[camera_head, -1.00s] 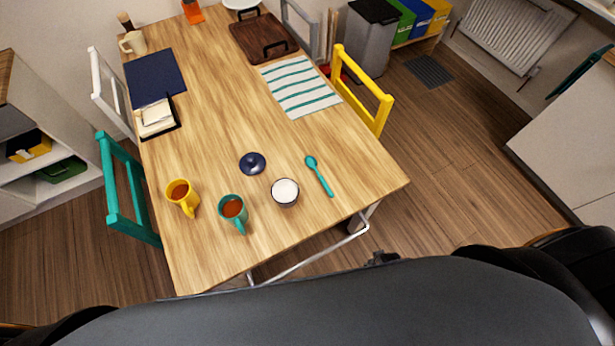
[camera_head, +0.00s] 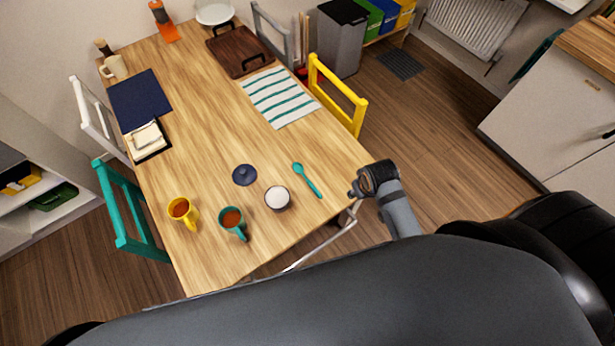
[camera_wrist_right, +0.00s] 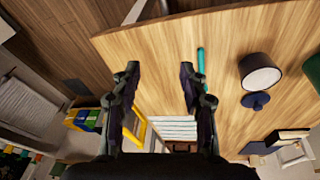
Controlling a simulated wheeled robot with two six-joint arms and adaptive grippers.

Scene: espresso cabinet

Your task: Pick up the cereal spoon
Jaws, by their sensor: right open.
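The teal cereal spoon (camera_head: 307,181) lies on the wooden table near its right front edge, just right of a small bowl with white contents (camera_head: 277,198). My right gripper (camera_head: 353,194) is at the table's right front edge, to the right of the spoon and apart from it. In the right wrist view my right gripper (camera_wrist_right: 158,82) is open with nothing between its fingers. There the spoon (camera_wrist_right: 201,62) shows beside the right-hand finger, which hides part of it. My left gripper is not in view.
On the table (camera_head: 215,135) are a teal mug (camera_head: 232,222), a yellow mug (camera_head: 182,212), a dark blue lid (camera_head: 244,174) and a striped cloth (camera_head: 280,98). A yellow chair (camera_head: 338,95) stands at the right edge. The table's middle is clear.

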